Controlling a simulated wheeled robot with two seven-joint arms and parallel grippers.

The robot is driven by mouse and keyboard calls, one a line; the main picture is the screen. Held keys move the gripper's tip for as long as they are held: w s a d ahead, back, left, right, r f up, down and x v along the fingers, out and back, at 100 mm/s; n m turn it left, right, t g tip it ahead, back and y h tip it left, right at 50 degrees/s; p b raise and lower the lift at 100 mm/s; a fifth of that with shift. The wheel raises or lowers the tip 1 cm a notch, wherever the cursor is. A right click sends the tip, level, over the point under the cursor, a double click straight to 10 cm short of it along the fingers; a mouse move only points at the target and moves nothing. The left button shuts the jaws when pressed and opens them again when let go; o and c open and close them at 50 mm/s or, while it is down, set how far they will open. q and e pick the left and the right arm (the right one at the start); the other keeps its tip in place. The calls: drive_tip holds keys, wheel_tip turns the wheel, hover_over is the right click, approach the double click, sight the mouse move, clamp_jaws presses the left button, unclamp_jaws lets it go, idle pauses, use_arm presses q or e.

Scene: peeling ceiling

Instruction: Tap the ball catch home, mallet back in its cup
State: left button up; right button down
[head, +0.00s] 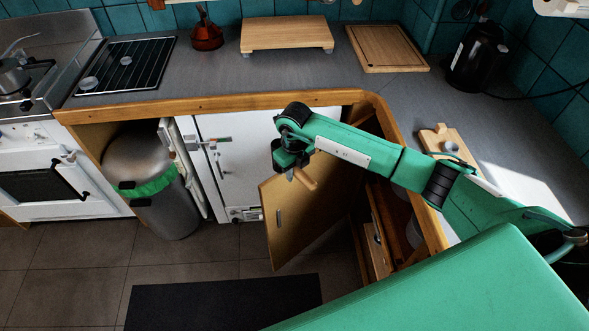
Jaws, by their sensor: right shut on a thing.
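My right gripper (291,167) reaches in from the right and hangs in front of the corner cabinet. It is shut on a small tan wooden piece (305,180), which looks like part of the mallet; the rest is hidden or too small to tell. Just below it, a wooden cabinet door (300,225) with a metal handle stands open. I cannot tell whether the mallet touches this door. I cannot make out the ball catch. A small grey round thing (451,147) on the right counter may be the cup, but this is unclear. My left gripper is not in view.
A steel bin (150,185) with a green liner stands left of a white cabinet front (225,165). The counter (285,70) holds a wooden stand (286,34), a cutting board (387,48) and a black kettle (478,58). A dark mat (225,303) lies on the floor.

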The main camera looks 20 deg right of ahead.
drive_tip(key=shift+f, duration=0.1)
idle(0.4)
drive_tip(key=shift+r+p, duration=0.75)
drive_tip(key=shift+r, duration=0.85)
drive_tip(key=shift+f, duration=0.1)
wheel_tip(320, 180, down, 4)
drive_tip(key=b, duration=0.3)
wheel_tip(320, 180, up, 5)
drive_tip(key=shift+f+p, duration=0.1)
drive_tip(key=shift+p, duration=1)
drive_tip(key=shift+f, duration=0.1)
